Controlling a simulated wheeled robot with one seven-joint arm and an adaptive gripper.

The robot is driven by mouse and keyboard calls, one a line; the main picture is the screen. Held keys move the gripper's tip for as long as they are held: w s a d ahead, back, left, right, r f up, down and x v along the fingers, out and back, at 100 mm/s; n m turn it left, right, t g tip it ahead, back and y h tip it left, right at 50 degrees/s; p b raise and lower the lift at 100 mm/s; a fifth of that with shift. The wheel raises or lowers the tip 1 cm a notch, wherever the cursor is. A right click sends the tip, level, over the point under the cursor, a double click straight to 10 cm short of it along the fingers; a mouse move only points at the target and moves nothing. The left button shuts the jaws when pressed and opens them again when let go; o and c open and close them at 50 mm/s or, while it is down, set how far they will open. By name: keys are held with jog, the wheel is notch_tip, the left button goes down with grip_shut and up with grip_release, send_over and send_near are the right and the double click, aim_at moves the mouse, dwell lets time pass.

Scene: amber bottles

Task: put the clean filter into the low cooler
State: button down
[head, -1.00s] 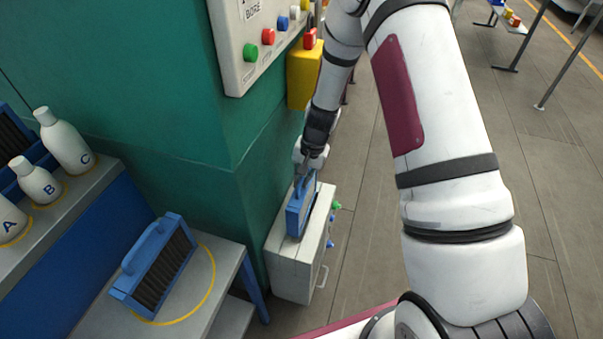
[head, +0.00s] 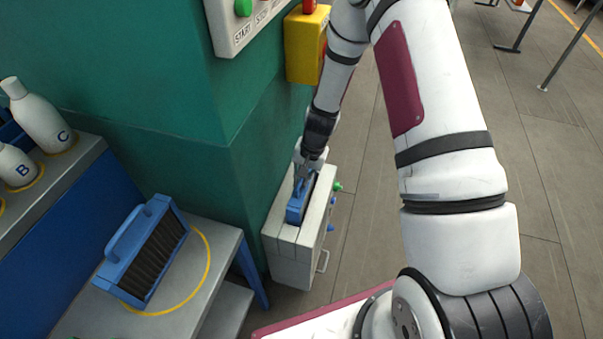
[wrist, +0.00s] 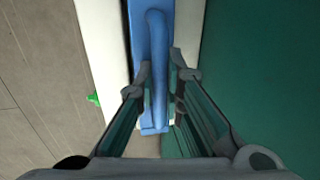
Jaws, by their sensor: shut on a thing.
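The low cooler (head: 290,258) is a white box on the floor against the green machine, with a slot in its top. The clean filter (head: 295,212), blue-framed with a handle, is upright and partly sunk in that slot. Its lower part is hidden inside the cooler. My gripper (head: 306,177) is shut on the filter's handle from above. In the wrist view the fingers close on both sides of the blue handle (wrist: 158,45), with the white cooler top (wrist: 102,35) beside the filter.
Another blue filter with dark pleats (head: 158,256) lies on a grey bench (head: 218,250) within a yellow ring. White lettered bottles (head: 42,118) stand on a higher shelf at left. The green machine wall (head: 185,165) is close beside the cooler. Open floor lies to the right.

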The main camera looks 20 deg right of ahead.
aim_at(302, 190)
jog(key=shift+f+b, duration=1)
jog(key=shift+f, duration=0.9)
jog(key=shift+f+b, duration=0.3)
jog(key=shift+f, duration=0.15)
jog(key=shift+s+f, duration=0.1)
jog(key=shift+f, duration=0.2)
jog(key=c, duration=1.6)
grip_release()
